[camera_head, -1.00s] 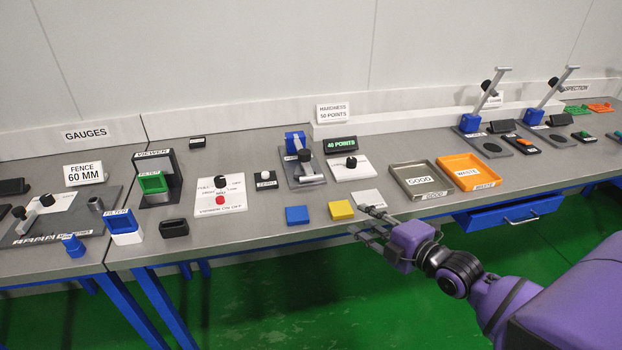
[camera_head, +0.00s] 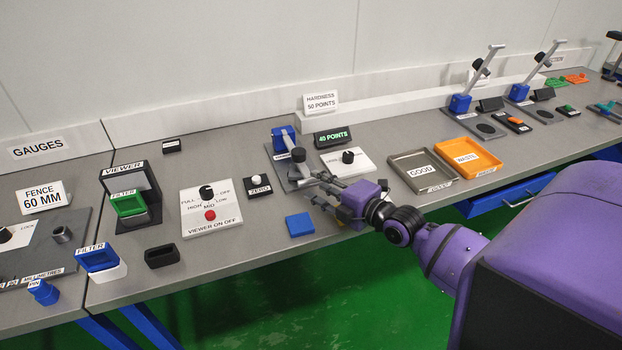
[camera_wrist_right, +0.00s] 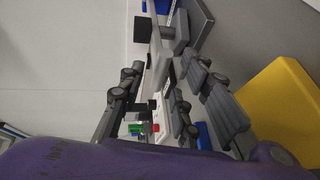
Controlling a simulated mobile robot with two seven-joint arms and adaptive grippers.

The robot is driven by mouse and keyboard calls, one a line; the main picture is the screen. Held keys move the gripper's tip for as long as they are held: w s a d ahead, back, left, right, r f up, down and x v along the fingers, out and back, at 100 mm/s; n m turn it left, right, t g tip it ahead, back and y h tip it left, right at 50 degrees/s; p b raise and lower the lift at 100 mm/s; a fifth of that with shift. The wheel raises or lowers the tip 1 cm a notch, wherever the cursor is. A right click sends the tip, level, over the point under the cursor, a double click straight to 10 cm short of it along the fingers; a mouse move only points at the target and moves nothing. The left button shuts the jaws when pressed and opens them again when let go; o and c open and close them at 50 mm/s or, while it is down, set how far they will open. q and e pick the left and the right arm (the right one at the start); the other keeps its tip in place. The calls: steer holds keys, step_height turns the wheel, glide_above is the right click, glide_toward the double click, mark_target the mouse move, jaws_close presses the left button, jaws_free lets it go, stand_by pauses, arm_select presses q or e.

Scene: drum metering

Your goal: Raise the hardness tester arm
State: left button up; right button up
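The hardness tester (camera_head: 283,139) stands near the middle of the bench, a blue block on a grey base plate. Its grey arm (camera_head: 293,158) lies low over the plate, reaching toward the front, with a dark knob near its end. My right gripper (camera_head: 316,187) is close to the front right of the tester arm, fingers pointing left. My left gripper is not in view.
A blue square (camera_head: 299,224) lies left of my gripper; a yellow square (camera_wrist_right: 285,105) shows close in the wrist view. A white dial panel (camera_head: 347,160) and a "40 POINTS" display (camera_head: 332,137) stand behind. GOOD (camera_head: 398,165) and WASTE (camera_head: 446,148) trays are right.

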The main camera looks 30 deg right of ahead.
mark_target(314, 181)
steer(key=x, duration=0.3)
steer(key=shift+w+f, duration=0.1)
steer(key=shift+w, duration=0.25)
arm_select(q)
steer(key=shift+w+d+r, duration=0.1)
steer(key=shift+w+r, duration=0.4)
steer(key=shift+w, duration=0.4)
arm_select(e)
steer(key=shift+c, duration=0.4)
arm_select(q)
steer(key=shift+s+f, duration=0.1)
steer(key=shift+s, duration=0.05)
arm_select(e)
steer(key=shift+a+f, duration=0.1)
jaws_close()
